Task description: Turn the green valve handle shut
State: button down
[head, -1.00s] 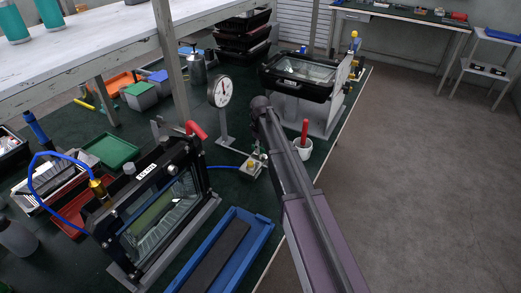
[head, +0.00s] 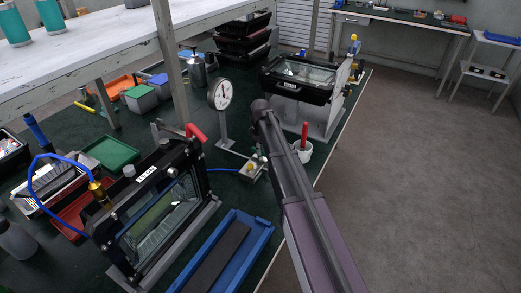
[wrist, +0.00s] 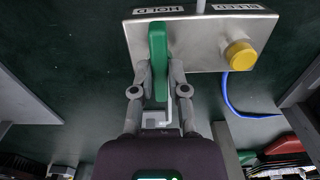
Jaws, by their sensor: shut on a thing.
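The green valve handle (wrist: 158,50) stands out from a grey metal valve block (wrist: 200,45) in the wrist view. It points roughly straight down the picture, towards my gripper. My gripper (wrist: 160,72) has one finger on each side of the handle and is shut on its near part. A label reading HOLD, upside down, sits beside the handle's base. A yellow knob (wrist: 239,55) is to the right under a BLEED label.
A dial gauge (head: 220,93) stands behind the block. A blue hose (wrist: 236,108) leaves the block.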

jog(key=shift+m, duration=0.3)
jog(key=m, duration=0.4)
jog(key=shift+s, duration=0.1)
jog(key=m, duration=0.4)
jog(key=shift+m, duration=0.3)
jog(key=m, duration=0.4)
jog(key=shift+m, duration=2.4)
jog(key=shift+s, duration=0.1)
jog(key=c, duration=0.6)
grip_release()
jog(key=shift+f, duration=0.1)
jog(key=shift+c, duration=0.2)
